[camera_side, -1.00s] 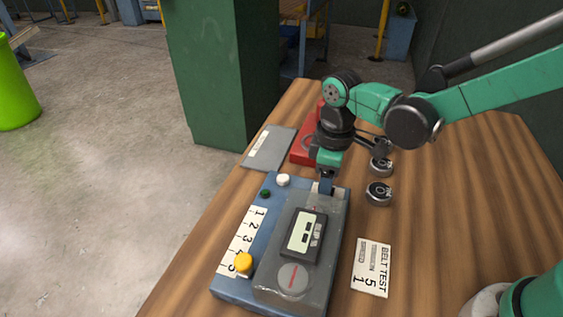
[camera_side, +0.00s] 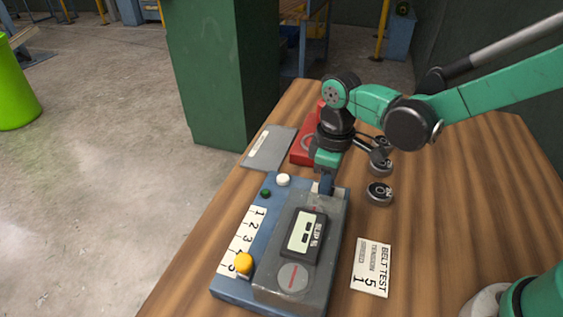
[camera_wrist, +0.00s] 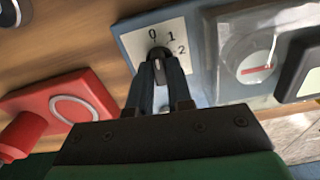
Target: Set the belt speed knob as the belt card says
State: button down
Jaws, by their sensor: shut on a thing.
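The belt card (camera_side: 371,268) lies on the table right of the machine. It reads "BELT TEST" with a 5 and a 1; its smaller words are too small to read surely. The speed knob (camera_wrist: 157,52) is small and dark, on a pale dial plate (camera_wrist: 137,38) marked 0, 1 and 2. The knob's exact pointing is hard to tell. My gripper (camera_wrist: 160,66) is shut on the knob, its fingers hiding part of it. In the side view my gripper (camera_side: 326,185) reaches down at the machine's far end and hides the knob.
A yellow knob (camera_side: 243,263) sits by the 5 of a number strip. A red device (camera_side: 303,152), grey plate (camera_side: 268,148) and round weights (camera_side: 379,193) lie nearby.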

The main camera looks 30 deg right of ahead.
jog(key=m, duration=0.4)
jog(key=shift+m, duration=1.9)
jog(key=c, duration=0.8)
grip_release()
jog(key=shift+r, duration=0.1)
jog(key=shift+r, duration=2.75)
